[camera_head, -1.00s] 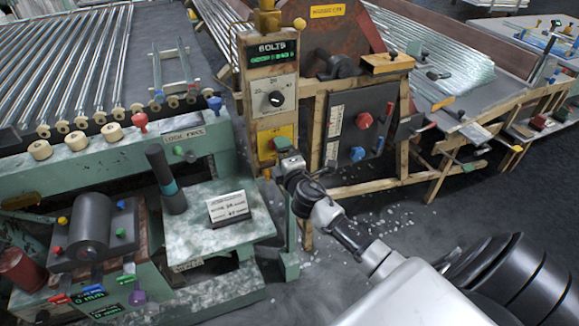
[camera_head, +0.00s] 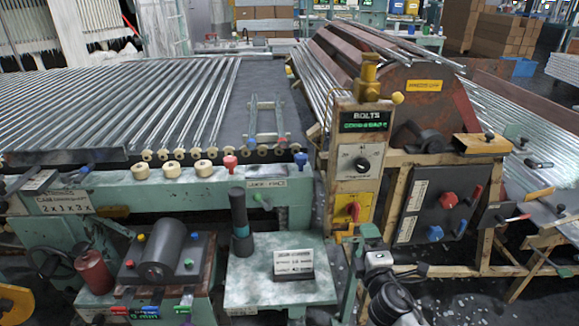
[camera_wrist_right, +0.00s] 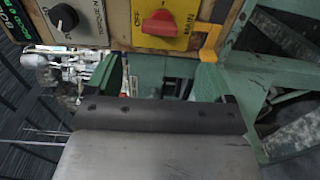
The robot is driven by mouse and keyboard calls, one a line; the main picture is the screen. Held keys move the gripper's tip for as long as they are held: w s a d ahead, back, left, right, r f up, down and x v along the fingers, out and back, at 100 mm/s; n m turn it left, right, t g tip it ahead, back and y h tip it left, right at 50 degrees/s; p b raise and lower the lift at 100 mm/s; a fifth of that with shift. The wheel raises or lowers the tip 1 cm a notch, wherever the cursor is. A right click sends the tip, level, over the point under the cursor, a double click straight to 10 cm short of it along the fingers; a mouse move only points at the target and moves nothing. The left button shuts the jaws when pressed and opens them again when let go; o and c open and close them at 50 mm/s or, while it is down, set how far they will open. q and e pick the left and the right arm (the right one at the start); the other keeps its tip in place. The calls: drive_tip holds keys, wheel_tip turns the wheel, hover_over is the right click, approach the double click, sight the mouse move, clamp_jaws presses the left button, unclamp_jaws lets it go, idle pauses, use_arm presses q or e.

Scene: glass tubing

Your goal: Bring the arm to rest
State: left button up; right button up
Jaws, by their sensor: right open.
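My right arm (camera_head: 392,300) comes up from the bottom edge of the head view, right of the middle. My right gripper (camera_head: 365,237), with green fingers, is at its far end, just below the yellow switch plate (camera_head: 353,209) of the BOLTS post. In the right wrist view my right gripper (camera_wrist_right: 160,80) has its fingers apart, with nothing seen held between them. The yellow switch plate with its red handle (camera_wrist_right: 159,23) is beyond the fingers; I cannot tell whether anything touches. My left gripper is not in view.
The BOLTS post (camera_head: 360,158) and wooden frame with a dark control panel (camera_head: 437,207) stand close to my right gripper. A green bench (camera_head: 280,290) with a dark cylinder (camera_head: 240,222) and a sign card (camera_head: 293,262) is at its left. Glass tubes (camera_head: 120,100) lie on the conveyor.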

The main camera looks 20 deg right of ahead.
drive_tip(key=s+a+f+m+g+y+p, duration=0.15)
drive_tip(key=s+f+m+g, duration=0.35)
drive_tip(key=f, duration=0.9)
drive_tip(key=s+a+f+m+g+p, duration=0.1)
drive_tip(key=s+f+g+p, duration=0.15)
drive_tip(key=s+f, duration=0.8)
drive_tip(key=s+a+f+m+g, duration=0.2)
drive_tip(key=s+f, duration=0.4)
drive_tip(key=s, duration=0.3)
drive_tip(key=s+a+f+m+g+y+p, duration=0.1)
drive_tip(key=s+a+f+g, duration=0.3)
drive_tip(key=s, duration=0.6)
drive_tip(key=s+a+f+m+g+y+p, duration=0.1)
drive_tip(key=s+a+f+m+g, duration=0.1)
drive_tip(key=s+f, duration=0.6)
drive_tip(key=shift+s+a+f+m+g, duration=0.4)
drive_tip(key=shift+s+m+g, duration=0.15)
drive_tip(key=shift+s+m, duration=0.35)
